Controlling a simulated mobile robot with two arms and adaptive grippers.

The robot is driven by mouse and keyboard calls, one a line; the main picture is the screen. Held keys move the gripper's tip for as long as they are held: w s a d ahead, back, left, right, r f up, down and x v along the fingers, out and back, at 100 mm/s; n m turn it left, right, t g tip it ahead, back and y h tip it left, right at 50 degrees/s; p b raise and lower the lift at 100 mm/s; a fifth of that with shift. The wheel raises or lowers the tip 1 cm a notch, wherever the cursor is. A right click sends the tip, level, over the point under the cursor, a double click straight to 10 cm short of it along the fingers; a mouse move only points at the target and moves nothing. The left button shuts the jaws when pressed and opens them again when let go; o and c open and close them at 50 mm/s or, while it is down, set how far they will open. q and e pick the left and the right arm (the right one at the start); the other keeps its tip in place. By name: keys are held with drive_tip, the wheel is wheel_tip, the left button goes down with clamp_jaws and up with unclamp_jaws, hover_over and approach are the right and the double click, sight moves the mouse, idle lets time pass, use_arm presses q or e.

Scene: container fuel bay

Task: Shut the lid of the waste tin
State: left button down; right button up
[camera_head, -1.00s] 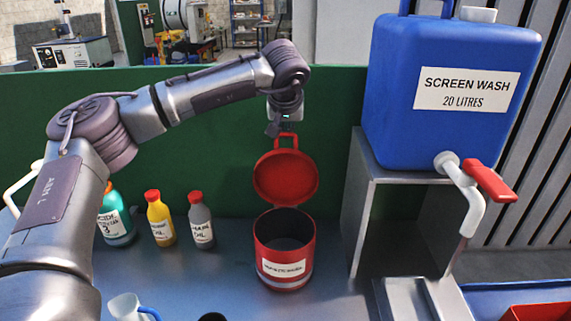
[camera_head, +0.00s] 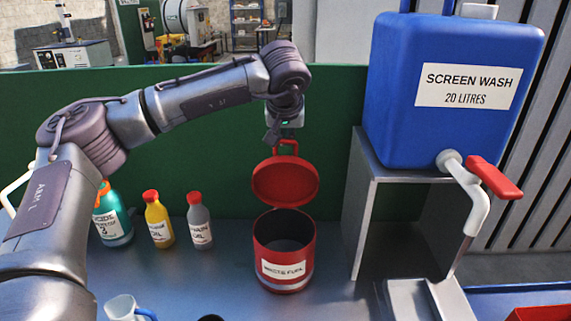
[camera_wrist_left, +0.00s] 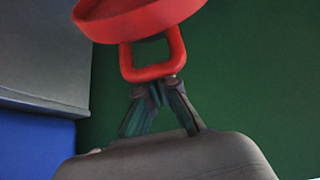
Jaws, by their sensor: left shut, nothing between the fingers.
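The waste tin (camera_head: 284,262) is a red can labelled "WASTE FUEL" standing on the bench. Its red lid (camera_head: 285,184) is open and stands up behind the tin's mouth, with a loop handle at its top. My left gripper (camera_head: 273,134) hangs just above and behind the raised lid, near the handle. In the left wrist view the lid (camera_wrist_left: 140,20) and its handle loop lie just ahead of my left gripper (camera_wrist_left: 160,92). The fingers are shut with nothing between them. Their tips are close to the handle; I cannot tell if they touch. My right gripper is not in view.
A blue screen wash container (camera_head: 440,120) with a red tap stands on a metal stand (camera_head: 362,220) to the right. Several bottles, including a yellow one (camera_head: 158,222), stand left of the tin. A green panel (camera_head: 220,165) rises behind.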

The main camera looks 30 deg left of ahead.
use_arm(q)
drive_tip(key=shift+s+d, duration=0.35)
drive_tip(key=shift+s, duration=0.4)
drive_tip(key=shift+r, duration=0.3)
wheel_tip(320, 180, up, 8)
drive_tip(key=s+p, duration=0.1)
drive_tip(key=p, duration=0.5)
drive_tip(key=shift+s+d+r, duration=0.25)
drive_tip(key=shift+s+d, duration=0.15)
drive_tip(key=shift+w, duration=0.1)
drive_tip(key=shift+f, duration=0.15)
